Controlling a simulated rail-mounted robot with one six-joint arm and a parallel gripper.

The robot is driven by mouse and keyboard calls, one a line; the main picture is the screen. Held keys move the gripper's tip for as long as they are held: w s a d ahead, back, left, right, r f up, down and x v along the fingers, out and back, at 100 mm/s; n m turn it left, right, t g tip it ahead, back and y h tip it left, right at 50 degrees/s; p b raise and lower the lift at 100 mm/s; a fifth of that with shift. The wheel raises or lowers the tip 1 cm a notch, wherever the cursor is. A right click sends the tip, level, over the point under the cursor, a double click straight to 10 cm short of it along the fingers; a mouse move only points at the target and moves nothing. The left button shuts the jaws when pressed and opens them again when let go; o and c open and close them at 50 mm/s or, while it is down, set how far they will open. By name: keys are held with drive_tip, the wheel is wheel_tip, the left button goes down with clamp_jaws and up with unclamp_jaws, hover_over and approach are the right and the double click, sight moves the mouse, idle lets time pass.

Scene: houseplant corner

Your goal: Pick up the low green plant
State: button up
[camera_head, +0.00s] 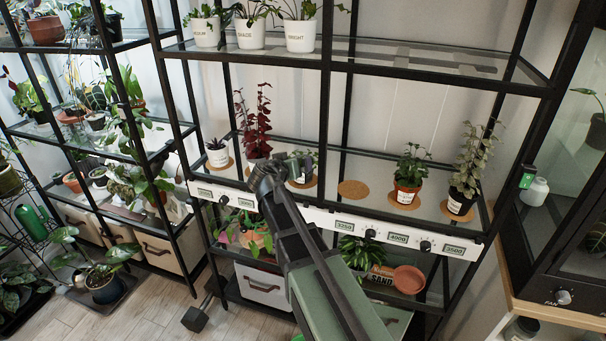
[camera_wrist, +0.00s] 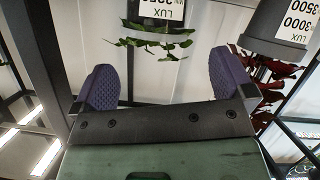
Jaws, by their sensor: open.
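The low green plant (camera_head: 307,162) stands on the middle shelf in the camera_head view, in a dark pot on a round cork mat. A white LUX label shows above the leaves at the top edge. My gripper (camera_wrist: 164,80) is open with nothing between its purple-grey pads. In the camera_head view my gripper (camera_head: 268,173) is at the shelf's front, beside the plant.
A tall red-leaved plant (camera_head: 257,122) stands close to the left; its dark pot (camera_wrist: 268,40) shows at the right of the wrist view. An empty cork mat (camera_head: 353,190) lies to the right. Farther right stand two more potted plants. A glass shelf (camera_head: 440,68) spans above.

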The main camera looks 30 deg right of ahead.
drive_tip(key=x, duration=0.3)
drive_tip(key=b+x, duration=0.2)
drive_tip(key=x, duration=0.3)
drive_tip(key=c, duration=0.8)
drive_tip(key=shift+r, duration=0.1)
